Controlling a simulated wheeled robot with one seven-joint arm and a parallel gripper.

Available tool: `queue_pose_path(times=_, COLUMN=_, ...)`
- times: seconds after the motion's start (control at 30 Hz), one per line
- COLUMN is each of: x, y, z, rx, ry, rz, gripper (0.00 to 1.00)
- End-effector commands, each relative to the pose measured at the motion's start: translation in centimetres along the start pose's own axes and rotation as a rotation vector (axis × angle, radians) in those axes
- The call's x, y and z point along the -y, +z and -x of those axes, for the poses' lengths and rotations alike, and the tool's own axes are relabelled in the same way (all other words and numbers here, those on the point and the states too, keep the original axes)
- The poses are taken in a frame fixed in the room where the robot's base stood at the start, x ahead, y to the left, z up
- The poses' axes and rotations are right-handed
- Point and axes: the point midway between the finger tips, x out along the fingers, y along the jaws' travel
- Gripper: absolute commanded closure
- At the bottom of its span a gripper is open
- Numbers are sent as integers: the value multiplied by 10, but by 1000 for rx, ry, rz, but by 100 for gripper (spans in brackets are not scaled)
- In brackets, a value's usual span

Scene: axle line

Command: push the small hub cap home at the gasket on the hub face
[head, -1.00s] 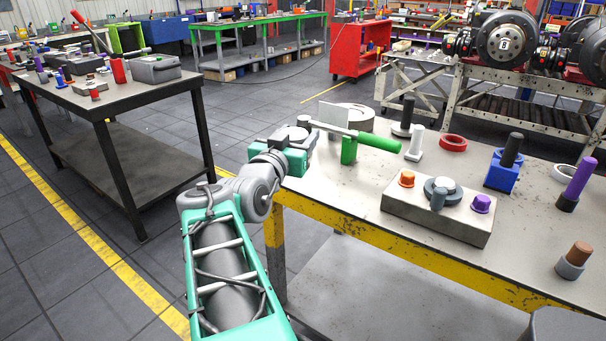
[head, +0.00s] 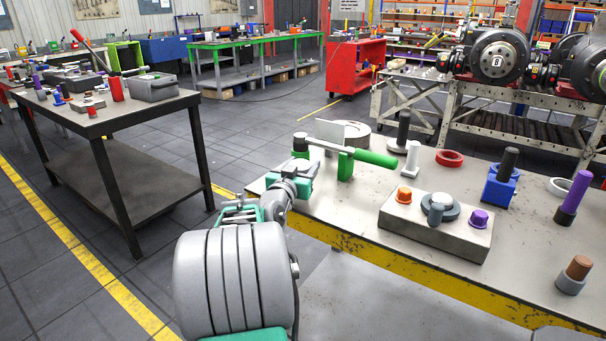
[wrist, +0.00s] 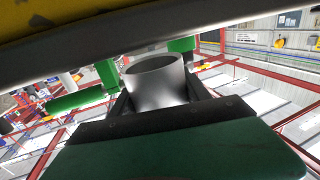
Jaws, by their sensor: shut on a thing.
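My gripper (head: 300,158) is at the left end of the workbench, close to its yellow edge. In the wrist view my gripper (wrist: 157,100) is shut on a grey hollow cylinder, seemingly the small hub cap (wrist: 155,82), with its open rim showing. In the head view the held piece shows small beside the grey bar of a green stand (head: 345,165); I cannot tell whether they touch. A pale block (head: 430,240) on the bench bears a grey round disc with a short grey cylinder on it. I cannot clearly make out the gasket or hub face.
The block also carries an orange plug (head: 404,194) and a purple plug (head: 480,218). The bench's yellow edge (head: 400,270) runs along the front.

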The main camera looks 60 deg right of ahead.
Motion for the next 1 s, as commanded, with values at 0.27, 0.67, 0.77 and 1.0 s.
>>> queue_pose_path(times=0.27, x=0, y=19, z=-2, rx=-1, ry=0, rz=0, gripper=95)
queue_pose_path(times=0.67, x=0, y=23, z=-2, rx=1, ry=0, rz=1, gripper=30)
queue_pose_path(times=0.77, x=0, y=23, z=-2, rx=1, ry=0, rz=1, gripper=23)
queue_pose_path(times=1.0, x=0, y=22, z=-2, rx=2, ry=0, rz=1, gripper=23)
